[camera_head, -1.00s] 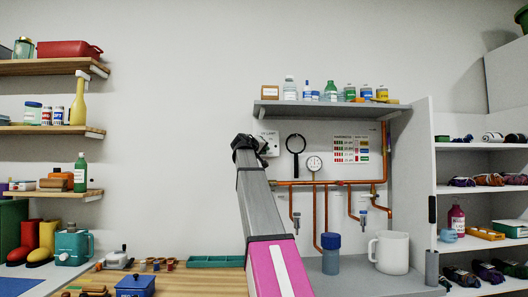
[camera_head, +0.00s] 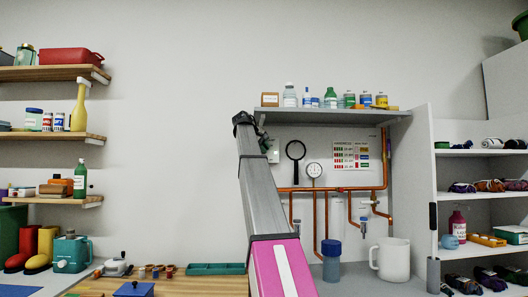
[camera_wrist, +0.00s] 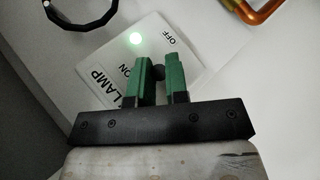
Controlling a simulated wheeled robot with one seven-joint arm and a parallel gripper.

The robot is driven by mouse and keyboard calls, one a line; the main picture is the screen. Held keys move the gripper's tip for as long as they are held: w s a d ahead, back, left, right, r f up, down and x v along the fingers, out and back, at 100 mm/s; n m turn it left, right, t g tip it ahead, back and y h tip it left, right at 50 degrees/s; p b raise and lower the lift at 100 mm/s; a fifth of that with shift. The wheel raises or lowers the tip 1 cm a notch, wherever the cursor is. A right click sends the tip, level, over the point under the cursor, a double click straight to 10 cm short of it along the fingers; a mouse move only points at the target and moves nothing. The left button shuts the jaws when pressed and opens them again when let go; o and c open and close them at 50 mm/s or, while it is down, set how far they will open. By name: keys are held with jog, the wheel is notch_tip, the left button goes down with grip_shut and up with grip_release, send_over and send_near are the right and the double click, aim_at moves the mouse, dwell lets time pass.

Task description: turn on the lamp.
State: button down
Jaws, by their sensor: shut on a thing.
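The lamp switch is a white plate lettered LAMP, ON and OFF. It fills the middle of the wrist view (camera_wrist: 104,62), and a corner of it shows beside my arm in the head view (camera_head: 273,156). A small round light (camera_wrist: 135,38) on the plate glows green. My gripper (camera_wrist: 156,62) has its two green fingers on either side of the small dark switch knob (camera_wrist: 157,73), shut on it. The fingers partly hide the knob and the word ON, so I cannot tell which way the knob points. In the head view my arm hides most of the switch.
Copper pipes (camera_head: 350,189) run below, and a shelf of bottles (camera_head: 330,116) is above. A white mug (camera_head: 393,260) and a blue-capped jar (camera_head: 331,262) stand on the counter.

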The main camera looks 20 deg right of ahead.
jog(key=shift+w+r+n+g+y, duration=0.15)
jog(key=shift+r+n+g+y, duration=0.15)
jog(key=shift+g, duration=0.3)
jog(key=c, duration=1.4)
grip_release()
jog(key=s+a+r, duration=0.2)
jog(key=s+a, duration=0.2)
jog(key=a, duration=0.9)
jog(key=shift+a, duration=0.2)
